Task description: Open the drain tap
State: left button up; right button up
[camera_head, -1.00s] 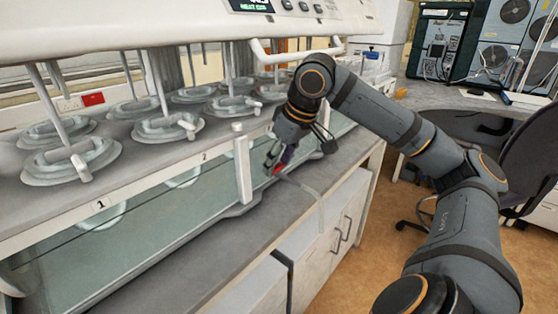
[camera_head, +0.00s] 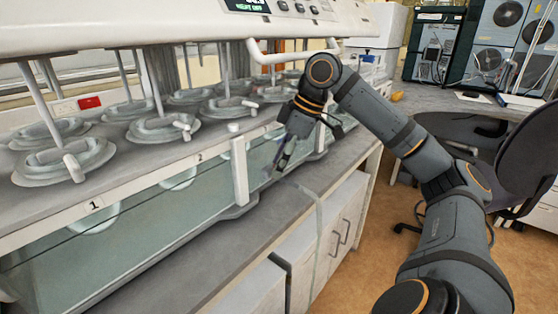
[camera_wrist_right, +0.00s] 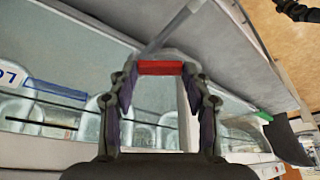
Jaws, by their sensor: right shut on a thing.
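My right gripper (camera_head: 279,162) is at the front wall of the glass water bath (camera_head: 125,240), low beside the bench top. In the right wrist view the red tap handle (camera_wrist_right: 160,68) lies crosswise between the fingertips of the right gripper (camera_wrist_right: 160,88), which is shut on it. In the head view the fingers hide the handle. A pale grey drain hose (camera_head: 319,218) runs from the tap over the bench edge; it also shows in the right wrist view (camera_wrist_right: 172,30). My left gripper is not in view.
Above the bath is a rack with several round lids and paddle shafts (camera_head: 160,130). A white upright post (camera_head: 240,168) stands left of my gripper. White cabinets (camera_head: 335,240) are below the bench. A dark chair (camera_head: 525,155) is at the right.

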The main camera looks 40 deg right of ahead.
jog(key=shift+n, duration=0.5)
jog(key=shift+d+n+g+p, duration=0.15)
jog(key=shift+n+g+p, duration=0.15)
jog(key=shift+n, duration=0.1)
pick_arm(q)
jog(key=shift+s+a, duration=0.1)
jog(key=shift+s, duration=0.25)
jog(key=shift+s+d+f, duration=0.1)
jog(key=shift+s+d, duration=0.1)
pick_arm(e)
jog(key=o, duration=1.2)
jog(key=shift+c, duration=0.2)
